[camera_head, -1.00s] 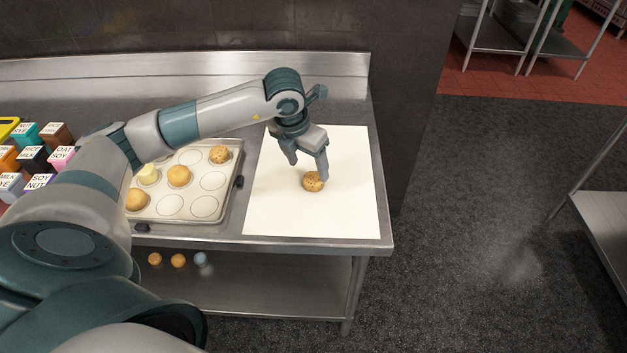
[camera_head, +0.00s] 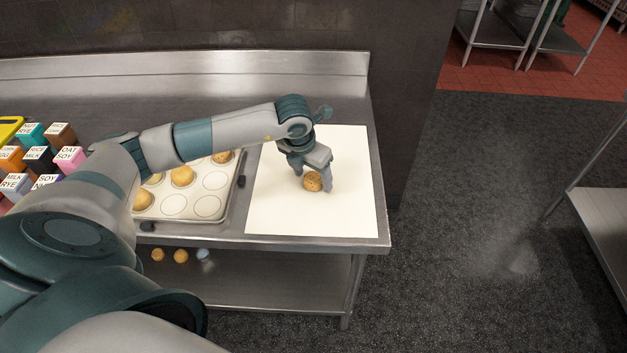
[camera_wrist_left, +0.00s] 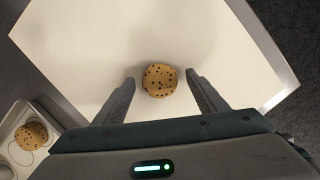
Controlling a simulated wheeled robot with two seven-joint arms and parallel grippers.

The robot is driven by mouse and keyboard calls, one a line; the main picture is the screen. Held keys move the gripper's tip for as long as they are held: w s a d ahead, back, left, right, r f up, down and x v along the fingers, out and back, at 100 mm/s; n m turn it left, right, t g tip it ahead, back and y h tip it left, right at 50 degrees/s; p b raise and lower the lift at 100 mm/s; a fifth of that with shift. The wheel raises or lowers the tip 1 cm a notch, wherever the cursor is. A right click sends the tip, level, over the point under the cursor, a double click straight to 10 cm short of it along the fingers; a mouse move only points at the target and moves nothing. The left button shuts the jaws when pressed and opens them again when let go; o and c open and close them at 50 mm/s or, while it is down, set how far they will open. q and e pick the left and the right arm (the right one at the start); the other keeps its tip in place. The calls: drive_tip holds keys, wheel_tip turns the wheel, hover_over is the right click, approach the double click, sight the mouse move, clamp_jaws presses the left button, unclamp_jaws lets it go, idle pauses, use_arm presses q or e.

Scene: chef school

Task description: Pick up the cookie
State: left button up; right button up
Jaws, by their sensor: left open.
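The cookie (camera_head: 312,182) is round and golden brown with dark chips. It lies on the white sheet (camera_head: 272,208) on the steel table. My left gripper (camera_head: 313,188) is open and low over the sheet, with its fingers on either side of the cookie in the head view. In the left wrist view the cookie (camera_wrist_left: 159,80) sits between and slightly ahead of the fingertips of the left gripper (camera_wrist_left: 160,78), with a gap showing on both sides. My right gripper is not in view.
A baking tray (camera_head: 232,195) with round marks and several baked pieces stands left of the sheet, partly behind my arm. Labelled small boxes (camera_head: 40,158) stand at the far left. Small balls (camera_head: 181,256) rest on the lower shelf. The sheet around the cookie is clear.

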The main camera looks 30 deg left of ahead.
sight(316, 180)
use_arm(q)
drive_tip(key=c, duration=1.1)
drive_tip(key=shift+c, duration=0.2)
drive_tip(key=shift+r, duration=0.1)
